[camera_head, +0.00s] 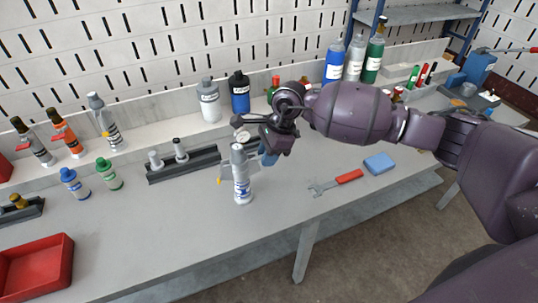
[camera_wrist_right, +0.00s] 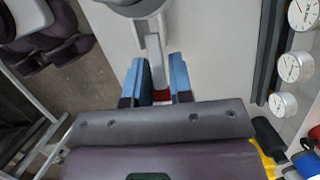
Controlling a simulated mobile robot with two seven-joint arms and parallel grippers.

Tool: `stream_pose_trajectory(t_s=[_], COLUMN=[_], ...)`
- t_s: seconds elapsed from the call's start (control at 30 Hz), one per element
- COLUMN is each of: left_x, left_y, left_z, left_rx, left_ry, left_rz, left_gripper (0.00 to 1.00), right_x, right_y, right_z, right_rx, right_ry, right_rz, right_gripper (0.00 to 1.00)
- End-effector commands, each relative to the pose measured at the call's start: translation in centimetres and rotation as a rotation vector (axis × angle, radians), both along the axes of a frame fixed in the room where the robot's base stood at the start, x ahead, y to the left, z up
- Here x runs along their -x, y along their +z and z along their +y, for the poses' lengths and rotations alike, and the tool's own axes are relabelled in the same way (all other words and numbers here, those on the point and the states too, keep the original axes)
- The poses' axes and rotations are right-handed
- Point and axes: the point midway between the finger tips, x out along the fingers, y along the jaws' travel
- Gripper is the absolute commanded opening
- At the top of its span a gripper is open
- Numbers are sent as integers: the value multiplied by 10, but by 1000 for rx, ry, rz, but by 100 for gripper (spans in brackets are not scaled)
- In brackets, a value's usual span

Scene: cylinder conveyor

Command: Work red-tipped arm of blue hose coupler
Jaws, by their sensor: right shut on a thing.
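The hose coupler (camera_head: 241,178) is a grey-white upright cylinder with blue markings, standing on the grey bench. A small arm with a yellow tip (camera_head: 219,181) sticks out on its left. My right gripper (camera_head: 268,157) is beside the coupler's upper right side. In the wrist view its blue fingers (camera_wrist_right: 158,82) are on either side of the coupler's grey arm (camera_wrist_right: 154,60), shut on it near the red tip (camera_wrist_right: 162,96). Part of the coupler (camera_wrist_right: 130,5) shows at that view's top edge. The red tip is hidden in the head view. My left gripper is not in view.
A black rack (camera_head: 184,166) with gauges stands behind the coupler. Bottles line the back ledge. A red tray (camera_head: 38,266) is at the front left. A red-handled wrench (camera_head: 336,182) and a blue block (camera_head: 379,163) lie to the right. The bench front is clear.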

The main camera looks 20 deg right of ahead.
Motion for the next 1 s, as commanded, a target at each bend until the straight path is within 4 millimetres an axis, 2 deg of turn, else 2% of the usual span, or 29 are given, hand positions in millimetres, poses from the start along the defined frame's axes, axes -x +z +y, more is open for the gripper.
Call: stream_pose_trajectory(t_s=[0.03, 0.33, 0.87, 0.9, 1.0], left_x=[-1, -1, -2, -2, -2], left_y=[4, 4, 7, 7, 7], left_z=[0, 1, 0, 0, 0], left_rx=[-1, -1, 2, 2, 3], left_ry=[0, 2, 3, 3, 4], left_rz=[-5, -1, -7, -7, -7], left_gripper=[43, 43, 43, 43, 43], right_x=[-1, 0, 1, 1, 1], right_y=[5, 6, 5, 5, 5], right_z=[1, 2, 2, 2, 2], right_rx=[27, 142, 167, 167, 167], right_ry=[3, 2, 1, 1, 1], right_rz=[-2, 8, 15, 15, 15], right_gripper=[0, 0, 0, 22, 38])
